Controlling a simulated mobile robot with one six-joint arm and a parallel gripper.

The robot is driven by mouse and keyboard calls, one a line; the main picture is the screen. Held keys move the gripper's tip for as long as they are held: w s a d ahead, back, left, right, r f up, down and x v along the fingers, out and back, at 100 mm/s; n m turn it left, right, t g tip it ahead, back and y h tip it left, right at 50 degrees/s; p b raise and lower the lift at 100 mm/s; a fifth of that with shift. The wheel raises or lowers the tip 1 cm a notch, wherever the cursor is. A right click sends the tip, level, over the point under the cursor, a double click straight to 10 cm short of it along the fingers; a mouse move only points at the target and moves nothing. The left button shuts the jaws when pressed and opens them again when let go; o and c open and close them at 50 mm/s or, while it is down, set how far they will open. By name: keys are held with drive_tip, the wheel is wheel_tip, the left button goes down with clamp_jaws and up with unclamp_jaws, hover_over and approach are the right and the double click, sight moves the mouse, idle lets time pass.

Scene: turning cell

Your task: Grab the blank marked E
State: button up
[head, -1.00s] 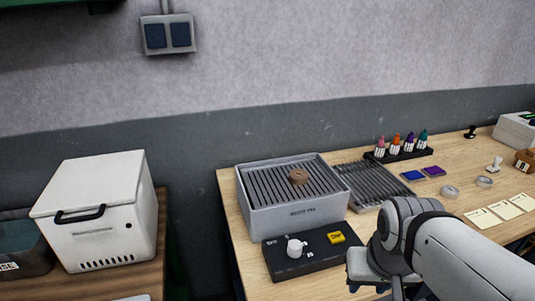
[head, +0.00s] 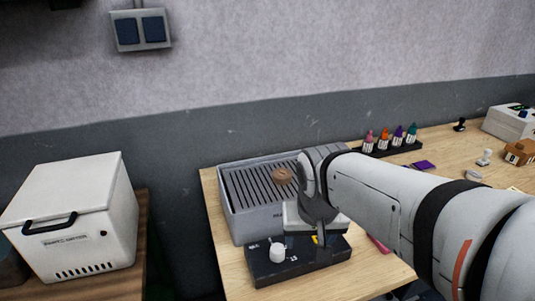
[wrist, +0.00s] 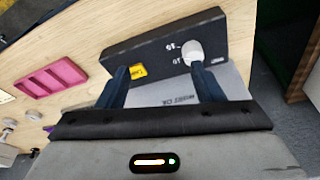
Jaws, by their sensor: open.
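A brown round piece (head: 281,175) rests on the slatted top of a grey box (head: 232,217) in the head view. It may be a blank, but I can read no letter on it, and no E shows anywhere. My gripper (wrist: 160,68) is open with nothing between its fingers, above the black control box (wrist: 160,42) and the grey box's front, which reads "INSERT" in the wrist view. In the head view my gripper (head: 321,238) hangs over the right part of the black box, right of the brown piece. The fingertips are partly hidden there.
The black box carries a white knob (head: 277,251) and a yellow label (wrist: 138,70). A pink tray (wrist: 50,78) lies beside it. Dropper bottles (head: 390,138) stand at the back. A white lidded box (head: 80,220) stands on a separate table at left.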

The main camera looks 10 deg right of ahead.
drive_tip(key=o, duration=0.4)
drive_tip(key=w+r+m, duration=0.1)
drive_tip(key=w, duration=0.3)
drive_tip(key=w+m, duration=0.1)
drive_tip(key=w, duration=0.3)
drive_tip(key=w+r+m+h, duration=0.1)
drive_tip(key=w, duration=0.3)
drive_tip(key=shift+a+r+b, duration=0.2)
drive_tip(key=shift+r+b, duration=0.15)
drive_tip(key=shift+b, duration=0.05)
drive_tip(key=shift+c, duration=0.2)
drive_tip(key=m+h, duration=0.2)
drive_tip(key=m, duration=0.2)
approach(282, 173)
drive_tip(key=shift+w+d+f+t+b, duration=0.1)
drive_tip(key=shift+d+f+t+b, duration=0.2)
drive_tip(key=shift+d+f+b, duration=0.25)
drive_tip(key=shift+a+p+x, duration=0.15)
drive_tip(key=shift+p+x, duration=0.15)
drive_tip(key=shift+x, duration=1.55)
drive_tip(key=shift+a+p+x, duration=0.15)
drive_tip(key=shift+p+x, duration=0.1)
drive_tip(key=shift+x, duration=1.6)
